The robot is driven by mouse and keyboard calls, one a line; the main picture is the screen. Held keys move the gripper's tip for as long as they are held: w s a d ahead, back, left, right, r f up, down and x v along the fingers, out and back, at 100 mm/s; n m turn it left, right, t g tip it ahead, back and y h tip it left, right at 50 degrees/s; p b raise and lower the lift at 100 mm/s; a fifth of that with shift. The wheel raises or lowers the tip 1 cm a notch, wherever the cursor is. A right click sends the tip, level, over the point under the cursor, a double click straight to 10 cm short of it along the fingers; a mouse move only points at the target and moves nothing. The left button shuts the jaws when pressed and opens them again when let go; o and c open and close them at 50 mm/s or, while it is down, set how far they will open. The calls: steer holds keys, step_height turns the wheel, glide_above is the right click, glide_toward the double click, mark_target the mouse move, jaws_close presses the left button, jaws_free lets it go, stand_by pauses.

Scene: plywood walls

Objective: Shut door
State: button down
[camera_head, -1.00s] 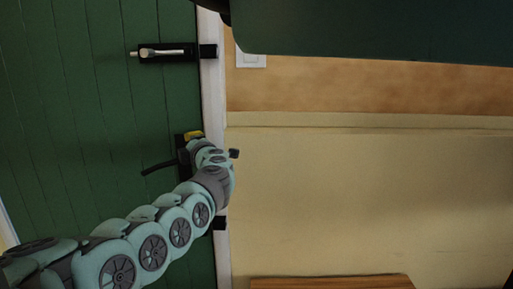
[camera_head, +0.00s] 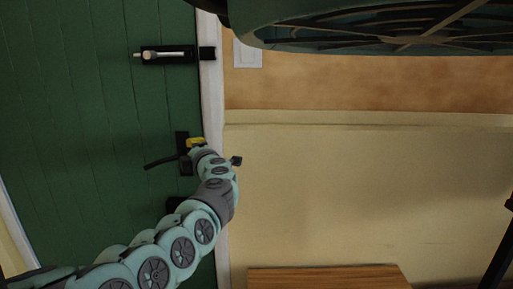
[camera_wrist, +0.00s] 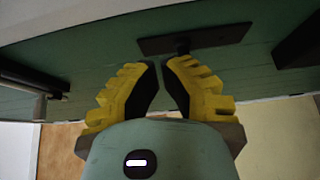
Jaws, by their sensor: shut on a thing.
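The green plank door (camera_head: 100,110) fills the left of the head view, its right edge along the white frame (camera_head: 212,110). Its black lever handle (camera_head: 160,162) sits on a dark plate (camera_head: 183,140) near that edge. My gripper (camera_head: 195,142), with yellow fingers, is at the plate's right side. Any gap between door and frame cannot be judged.
A black bolt (camera_head: 165,54) with a silver bar is higher on the door. A cream and tan wall (camera_head: 350,190) with a white switch (camera_head: 247,54) is to the right. A wooden top (camera_head: 325,277) stands below. A large dark spoked object (camera_head: 400,35) is overhead.

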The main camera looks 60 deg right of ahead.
steer(key=d+v, duration=0.1)
steer(key=v, duration=0.6)
steer(key=shift+s+d+r, duration=0.25)
steer(key=shift+s+r, duration=0.15)
